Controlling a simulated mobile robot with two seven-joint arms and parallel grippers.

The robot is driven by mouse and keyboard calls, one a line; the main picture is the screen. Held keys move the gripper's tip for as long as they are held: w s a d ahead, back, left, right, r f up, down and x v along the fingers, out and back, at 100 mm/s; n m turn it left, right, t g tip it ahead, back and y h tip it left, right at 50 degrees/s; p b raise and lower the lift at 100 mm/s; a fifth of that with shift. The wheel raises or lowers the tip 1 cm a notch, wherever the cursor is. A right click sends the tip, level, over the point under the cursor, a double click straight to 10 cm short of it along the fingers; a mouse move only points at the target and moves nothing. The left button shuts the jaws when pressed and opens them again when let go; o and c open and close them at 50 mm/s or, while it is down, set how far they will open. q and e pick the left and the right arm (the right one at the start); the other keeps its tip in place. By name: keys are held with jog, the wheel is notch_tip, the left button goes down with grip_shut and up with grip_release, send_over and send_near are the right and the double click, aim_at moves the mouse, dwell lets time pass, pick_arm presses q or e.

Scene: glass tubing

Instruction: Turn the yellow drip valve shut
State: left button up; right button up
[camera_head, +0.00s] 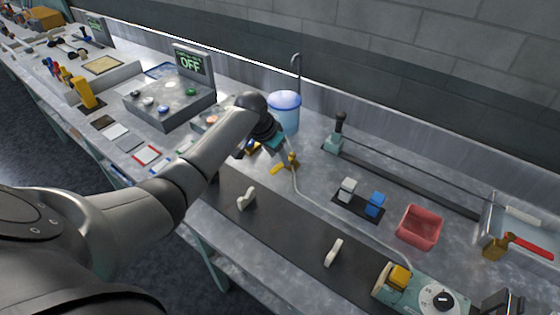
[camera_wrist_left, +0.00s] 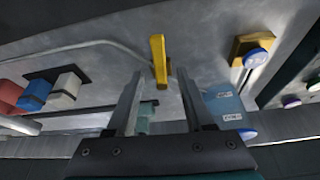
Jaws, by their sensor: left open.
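The yellow drip valve (camera_head: 291,161) sits on the bench in front of the blue-lidded tank, with its lever pointing to the lower left. Clear tubing (camera_head: 318,207) runs from it to the right. In the left wrist view the yellow lever (camera_wrist_left: 158,57) stands upright in the picture, just beyond the fingertips and in line with the gap. My left gripper (camera_wrist_left: 160,82) is open and empty; in the head view it (camera_head: 272,143) is above and behind the valve, partly hidden by its wrist. A dark part at the lower right edge (camera_head: 503,302) seems to be my right gripper, cut off.
The blue tank (camera_head: 285,112) stands close behind my left gripper. White and blue blocks (camera_head: 375,204) on a dark strip and a red bin (camera_head: 420,227) are to the right. A teal dial box (camera_head: 420,291) is at the lower right. A grey panel with an OFF display (camera_head: 191,63) is at the left.

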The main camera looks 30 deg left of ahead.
aim_at(283, 166)
pick_arm(q)
jog(key=shift+x, duration=1.25)
grip_shut()
dwell(0.6)
